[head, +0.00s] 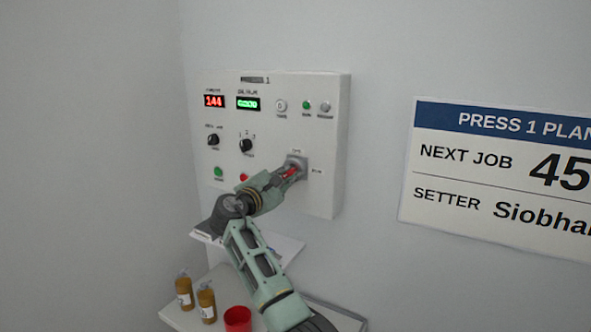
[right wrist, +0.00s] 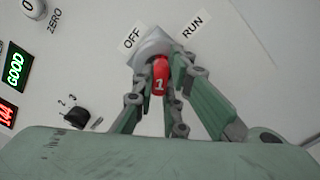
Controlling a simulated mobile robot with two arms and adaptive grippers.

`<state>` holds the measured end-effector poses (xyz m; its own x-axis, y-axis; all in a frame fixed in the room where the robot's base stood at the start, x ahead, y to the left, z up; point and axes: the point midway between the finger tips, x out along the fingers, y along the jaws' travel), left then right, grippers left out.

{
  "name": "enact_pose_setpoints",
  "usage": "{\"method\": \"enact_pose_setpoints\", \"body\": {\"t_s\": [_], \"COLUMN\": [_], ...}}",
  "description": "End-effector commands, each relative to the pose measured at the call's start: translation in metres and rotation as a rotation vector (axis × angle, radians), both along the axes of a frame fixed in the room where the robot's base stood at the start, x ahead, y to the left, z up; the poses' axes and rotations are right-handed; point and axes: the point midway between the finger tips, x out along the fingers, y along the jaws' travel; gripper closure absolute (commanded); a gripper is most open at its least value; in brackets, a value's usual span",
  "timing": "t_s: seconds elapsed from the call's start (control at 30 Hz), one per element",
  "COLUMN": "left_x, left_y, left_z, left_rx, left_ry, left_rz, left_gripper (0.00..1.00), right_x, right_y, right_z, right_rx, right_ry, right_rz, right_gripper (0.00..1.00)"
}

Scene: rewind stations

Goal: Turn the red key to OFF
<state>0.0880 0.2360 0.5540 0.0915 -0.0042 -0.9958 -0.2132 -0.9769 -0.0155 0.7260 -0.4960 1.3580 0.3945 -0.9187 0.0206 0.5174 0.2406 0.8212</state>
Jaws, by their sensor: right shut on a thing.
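The red key (head: 291,172) sits in its grey switch on the lower right of the white control panel. In the right wrist view the red key (right wrist: 160,76) bears a "1" and projects from the grey collar (right wrist: 152,45), with the labels OFF (right wrist: 131,37) and RUN (right wrist: 193,27) beyond it. My right gripper (head: 287,174) is at the switch, its fingers on both sides of the key, shut on it. The fingers partly hide the key, and I cannot tell which label it points to. My left gripper is not in view.
The control panel (head: 325,130) carries displays, black knobs (head: 246,146), a green button (head: 219,172) and a red button (head: 243,178) near my right arm. Below, a shelf (head: 180,318) holds two brown bottles (head: 206,303) and a red cup (head: 238,319). A job sign (head: 470,215) hangs right.

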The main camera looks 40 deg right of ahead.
Motion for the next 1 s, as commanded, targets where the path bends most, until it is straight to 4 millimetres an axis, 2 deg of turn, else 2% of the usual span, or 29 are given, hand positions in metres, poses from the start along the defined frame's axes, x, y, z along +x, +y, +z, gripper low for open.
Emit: {"method": "enact_pose_setpoints", "body": {"t_s": [0.6,0.8,1.0], "left_x": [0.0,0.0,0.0], "left_y": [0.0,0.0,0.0], "left_z": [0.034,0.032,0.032], "left_rx": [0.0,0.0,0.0], "left_ry": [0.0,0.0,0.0], "left_rz": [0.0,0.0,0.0], "left_gripper": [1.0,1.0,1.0], "right_x": [-0.001,-0.001,-0.001], "right_y": [-0.001,-0.001,-0.001], "right_z": [0.0,-0.001,-0.002], "right_rx": [-0.072,-0.173,-0.206], "right_ry": [0.186,0.427,0.512], "right_rz": [-0.002,-0.003,-0.002], "right_gripper": [1.0,1.0,1.0]}}
